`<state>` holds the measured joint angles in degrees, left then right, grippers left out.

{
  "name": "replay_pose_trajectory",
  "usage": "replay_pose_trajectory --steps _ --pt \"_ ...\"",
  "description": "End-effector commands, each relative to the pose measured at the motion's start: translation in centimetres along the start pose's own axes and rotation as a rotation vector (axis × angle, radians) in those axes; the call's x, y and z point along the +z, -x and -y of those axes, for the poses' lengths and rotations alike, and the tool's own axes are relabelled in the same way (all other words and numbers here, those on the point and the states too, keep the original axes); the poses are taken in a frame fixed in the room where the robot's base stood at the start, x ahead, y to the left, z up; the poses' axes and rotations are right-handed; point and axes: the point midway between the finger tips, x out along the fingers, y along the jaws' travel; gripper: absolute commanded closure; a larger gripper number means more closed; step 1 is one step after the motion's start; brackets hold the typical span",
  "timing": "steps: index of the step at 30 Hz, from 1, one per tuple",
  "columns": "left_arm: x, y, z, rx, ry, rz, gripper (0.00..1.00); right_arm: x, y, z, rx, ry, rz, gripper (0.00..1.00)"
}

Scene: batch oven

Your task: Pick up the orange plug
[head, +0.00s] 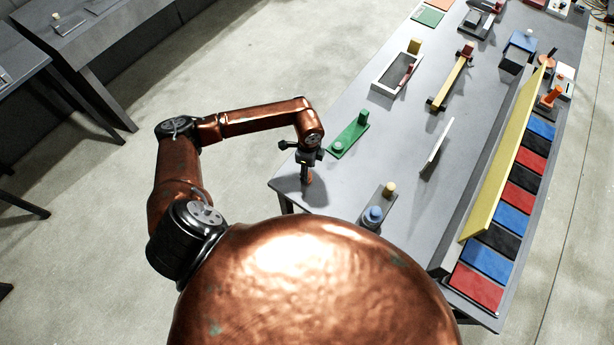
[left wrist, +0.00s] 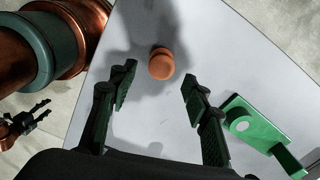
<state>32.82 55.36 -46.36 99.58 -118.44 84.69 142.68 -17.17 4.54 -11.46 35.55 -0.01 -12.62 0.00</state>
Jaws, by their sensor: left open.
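The orange plug (left wrist: 161,64) is a small round-topped piece on the grey table (left wrist: 230,50). In the head view the plug (head: 307,175) shows just below my left gripper (head: 304,155), near the table's left edge. In the left wrist view my left gripper (left wrist: 157,88) is open and empty. Its two fingers are spread to either side, and the plug lies beyond the fingertips, roughly centred between them.
A green block (head: 349,135) with a post lies close by; it also shows in the wrist view (left wrist: 262,130). A grey block with a blue knob (head: 374,215) stands nearer. A white upright panel (head: 438,145) and a yellow board (head: 505,155) stand farther right.

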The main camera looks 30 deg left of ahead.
Motion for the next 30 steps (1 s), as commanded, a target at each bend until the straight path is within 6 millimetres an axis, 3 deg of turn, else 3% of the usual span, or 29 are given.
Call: replay_pose_trajectory --steps 9,18,30 --pt "0.3 -4.1 0.1 0.002 -0.001 -0.003 0.56 -0.1 1.8 -0.1 0.001 0.000 0.000 0.56" --pt "0.3 -4.7 0.1 0.001 -0.002 -0.002 0.57 -0.1 1.7 -0.1 0.001 0.000 0.000 0.56" --pt "0.3 -4.6 0.1 0.001 -0.002 -0.003 0.84 -0.1 1.7 -0.1 0.001 0.000 0.000 0.56"
